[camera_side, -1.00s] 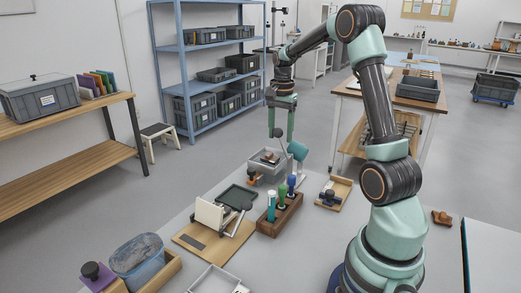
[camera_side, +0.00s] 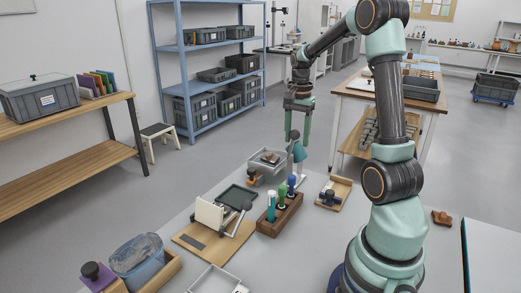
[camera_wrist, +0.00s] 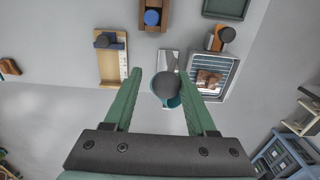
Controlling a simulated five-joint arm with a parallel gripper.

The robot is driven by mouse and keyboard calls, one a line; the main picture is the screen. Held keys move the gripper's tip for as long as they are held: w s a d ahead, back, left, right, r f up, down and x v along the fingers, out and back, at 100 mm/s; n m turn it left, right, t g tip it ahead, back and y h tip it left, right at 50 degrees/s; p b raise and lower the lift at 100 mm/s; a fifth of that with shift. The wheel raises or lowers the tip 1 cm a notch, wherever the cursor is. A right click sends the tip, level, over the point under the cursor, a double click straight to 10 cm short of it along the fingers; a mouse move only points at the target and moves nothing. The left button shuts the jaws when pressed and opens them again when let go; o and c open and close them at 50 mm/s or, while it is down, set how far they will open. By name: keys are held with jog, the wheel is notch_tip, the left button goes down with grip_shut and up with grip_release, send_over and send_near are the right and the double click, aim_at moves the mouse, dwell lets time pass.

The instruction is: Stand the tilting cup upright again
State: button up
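The teal tilting cup (camera_side: 299,152) stands at the far end of the table in the side view. It still looks slightly tilted, and a grey round knob (camera_side: 294,134) shows at its upper end. My gripper (camera_side: 296,141) points down over it with its fingers apart. A little teal of the cup (camera_wrist: 174,102) shows behind the knob; the rest is hidden. Contact between finger and knob cannot be told.
A grey bin (camera_side: 265,180) with brown pieces stands close left of the cup. A wooden rack with coloured tools (camera_side: 280,218) is in front of it, and a wooden tray (camera_side: 334,195) lies to the right. Bare tabletop (camera_side: 310,238) lies nearer the camera.

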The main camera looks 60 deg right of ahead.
jog(key=shift+s+f, duration=1.65)
jog(key=shift+s, duration=0.75)
jog(key=shift+w+r, duration=0.15)
jog(key=shift+r, duration=2.7)
jog(key=w+a+r+n+t, duration=0.1)
jog(key=a+r+n+t, duration=0.1)
jog(key=a+n, duration=0.7)
jog(key=w+a+r+n+t, duration=0.1)
jog(key=a+r+n+t, duration=0.2)
jog(key=a+n, duration=0.6)
jog(key=a, duration=0.9)
jog(key=shift+a+t, duration=0.25)
jog(key=shift+t, duration=0.05)
